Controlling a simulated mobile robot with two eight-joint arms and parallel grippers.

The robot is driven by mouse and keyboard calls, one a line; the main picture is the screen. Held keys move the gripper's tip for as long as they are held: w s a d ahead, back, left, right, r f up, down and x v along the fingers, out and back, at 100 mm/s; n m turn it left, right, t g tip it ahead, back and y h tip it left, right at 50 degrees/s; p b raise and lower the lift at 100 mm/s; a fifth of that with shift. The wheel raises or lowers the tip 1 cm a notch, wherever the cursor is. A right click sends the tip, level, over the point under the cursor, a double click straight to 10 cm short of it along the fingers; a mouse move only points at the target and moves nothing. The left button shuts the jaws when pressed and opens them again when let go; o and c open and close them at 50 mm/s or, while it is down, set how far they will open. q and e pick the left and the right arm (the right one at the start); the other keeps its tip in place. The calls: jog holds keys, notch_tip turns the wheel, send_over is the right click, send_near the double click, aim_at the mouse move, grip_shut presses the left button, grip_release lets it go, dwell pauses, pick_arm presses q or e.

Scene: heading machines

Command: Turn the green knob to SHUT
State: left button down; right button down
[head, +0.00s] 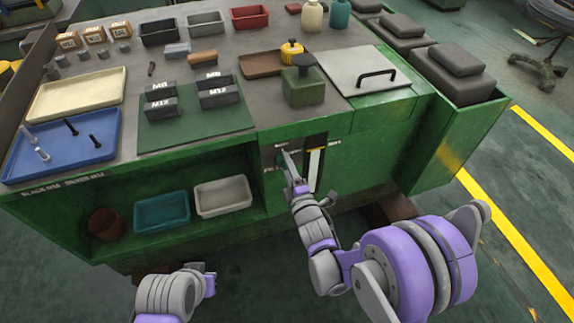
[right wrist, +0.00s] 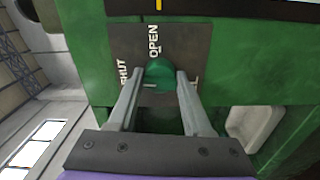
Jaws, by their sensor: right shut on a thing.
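The green knob (right wrist: 160,73) sits on a dark plate (right wrist: 122,45) on the green cabinet front. In the right wrist view the plate reads OPEN above the knob and SHUT to its left; another label at the right is partly hidden. My right gripper (right wrist: 159,82) is shut on the knob, one finger on each side. In the head view the right gripper (head: 286,159) reaches the cabinet front and mostly covers the knob. Where the knob points is hard to tell. My left gripper (head: 205,269) is low at the front, away from the cabinet, its fingers unclear.
A pale vertical strip on a black panel (head: 315,165) is right of the plate. An open shelf at the left holds a teal bin (head: 162,213) and a white bin (head: 223,196). The bench top (head: 215,65) carries trays, blocks and a green box (head: 303,88).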

jog(key=shift+n, duration=0.3)
dwell(0.4)
jog(key=shift+c, duration=1.6)
grip_release()
jog(key=shift+s, duration=0.1)
jog(key=v, duration=1)
jog(key=shift+s+b, duration=0.3)
jog(key=shift+b, duration=0.1)
jog(key=shift+d, duration=0.2)
